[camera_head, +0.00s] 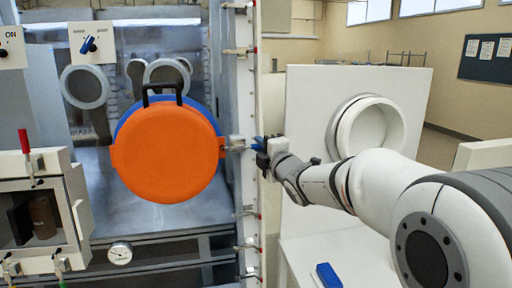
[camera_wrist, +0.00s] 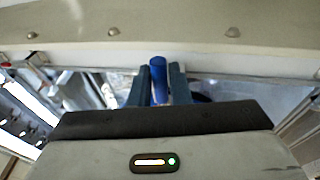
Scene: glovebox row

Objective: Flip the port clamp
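The orange round port cover (camera_head: 168,152) stands upright in front of a blue disc (camera_head: 128,122), with a black handle on top. The port clamp (camera_head: 237,146) is a small metal piece at the cover's right edge. A blue grip, apparently the clamp's handle, shows upright in the wrist view (camera_wrist: 159,82). My gripper (camera_head: 260,145) reaches it from the right. In the wrist view its two blue-grey fingers (camera_wrist: 160,90) stand close on both sides of the blue grip and seem shut on it. The exact contact is partly hidden.
A white panel with a round port (camera_head: 368,127) stands behind my arm. A blue block (camera_head: 328,275) lies on the white table below. A small chamber (camera_head: 38,215) with a red-handled lever is at left. Red-tipped fittings line the frame post (camera_head: 245,70).

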